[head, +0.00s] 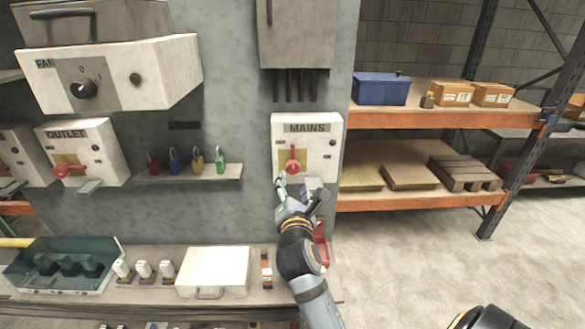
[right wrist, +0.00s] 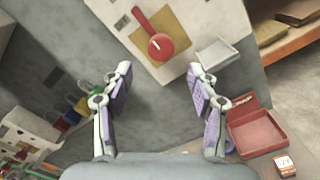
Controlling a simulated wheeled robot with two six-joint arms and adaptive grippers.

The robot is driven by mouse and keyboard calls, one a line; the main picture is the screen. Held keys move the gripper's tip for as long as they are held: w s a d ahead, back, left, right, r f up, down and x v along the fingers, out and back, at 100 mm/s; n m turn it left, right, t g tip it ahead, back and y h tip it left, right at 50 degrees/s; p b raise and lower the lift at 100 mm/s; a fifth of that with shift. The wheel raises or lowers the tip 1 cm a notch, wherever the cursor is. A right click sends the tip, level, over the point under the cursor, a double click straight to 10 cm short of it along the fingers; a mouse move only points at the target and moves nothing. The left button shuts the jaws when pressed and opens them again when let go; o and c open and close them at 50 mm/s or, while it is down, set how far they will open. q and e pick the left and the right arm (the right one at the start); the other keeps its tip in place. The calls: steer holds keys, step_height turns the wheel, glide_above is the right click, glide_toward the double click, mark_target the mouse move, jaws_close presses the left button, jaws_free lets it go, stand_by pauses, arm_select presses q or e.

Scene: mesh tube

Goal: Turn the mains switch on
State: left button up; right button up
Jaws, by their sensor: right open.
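The mains switch box (head: 335,124) is a white box labelled MAINS on the grey wall. Its red switch handle (head: 293,166) has a round knob at the lower end and a narrow arm pointing up, over a yellowish plate. In the right wrist view the red knob (right wrist: 160,46) shows ahead of the fingers, near the top. My right gripper (head: 299,190) is just below the handle in the head view. In the right wrist view its two fingers (right wrist: 160,78) are spread apart with nothing between them. My left gripper is not in view.
An outlet box (head: 105,135) with another red handle and a fan box (head: 140,90) with a black knob are at left. Coloured padlocks (head: 197,162) stand on a small ledge. A red open box (right wrist: 262,131) is below right of the gripper. Shelves (head: 440,118) stand at right.

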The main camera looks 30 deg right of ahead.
mark_target(293, 170)
steer(key=p+x, duration=0.2)
steer(key=x, duration=0.6)
steer(key=shift+d, duration=0.2)
steer(key=shift+w+d, duration=0.2)
steer(key=shift+w, duration=0.2)
steer(key=shift+s, duration=0.1)
steer(key=shift+c, duration=0.3)
steer(key=c, duration=1.1)
